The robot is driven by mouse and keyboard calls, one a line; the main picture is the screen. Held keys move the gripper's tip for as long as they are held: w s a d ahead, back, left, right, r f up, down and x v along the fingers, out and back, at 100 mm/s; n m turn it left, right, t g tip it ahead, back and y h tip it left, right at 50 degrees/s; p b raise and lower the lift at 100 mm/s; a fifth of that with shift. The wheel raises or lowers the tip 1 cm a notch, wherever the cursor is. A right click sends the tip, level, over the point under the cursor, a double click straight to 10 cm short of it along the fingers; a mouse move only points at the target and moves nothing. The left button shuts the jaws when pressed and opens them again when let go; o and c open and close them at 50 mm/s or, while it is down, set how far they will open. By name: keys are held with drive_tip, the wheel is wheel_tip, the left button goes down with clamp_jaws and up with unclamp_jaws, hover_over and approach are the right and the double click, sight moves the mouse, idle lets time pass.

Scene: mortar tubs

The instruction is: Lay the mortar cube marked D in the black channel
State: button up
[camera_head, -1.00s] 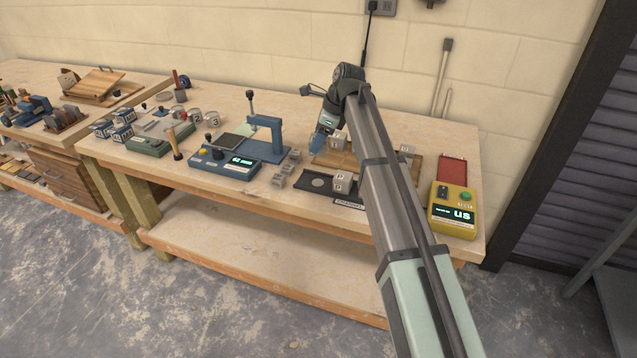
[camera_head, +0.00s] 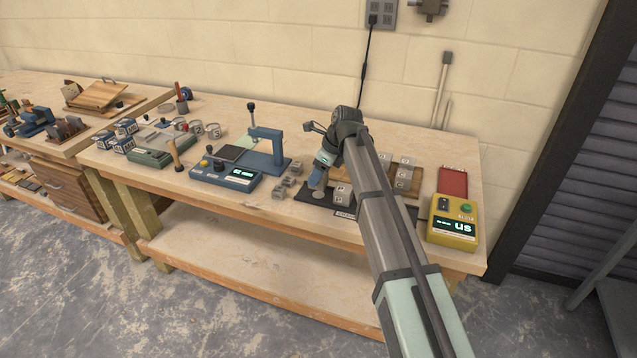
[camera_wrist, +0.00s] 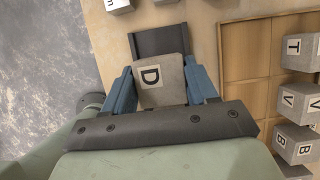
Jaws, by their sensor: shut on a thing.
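The grey mortar cube marked D (camera_wrist: 160,90) sits between the blue fingers of my gripper (camera_wrist: 162,75) in the wrist view, its letter facing the camera. The black channel (camera_wrist: 158,41) shows just beyond the cube, which covers part of it. In the head view my gripper (camera_head: 317,183) is low over the left part of the black channel (camera_head: 308,195). The held cube cannot be made out there, and I cannot tell whether it touches the channel. Another lettered grey cube (camera_head: 342,194) stands at the channel, right of my gripper.
A wooden tray (camera_wrist: 240,70) with several lettered cubes lies beside the channel. Several small grey blocks (camera_head: 284,184) stand to its left. A blue press with a display (camera_head: 226,176) is further left. A yellow meter (camera_head: 454,222) and red pad (camera_head: 453,182) are at the right.

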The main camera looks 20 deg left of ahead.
drive_tip(key=shift+f, duration=1.8)
drive_tip(key=o, duration=1.3)
drive_tip(key=shift+f, duration=0.1)
drive_tip(key=shift+c, duration=0.2)
drive_tip(key=v, duration=1.2)
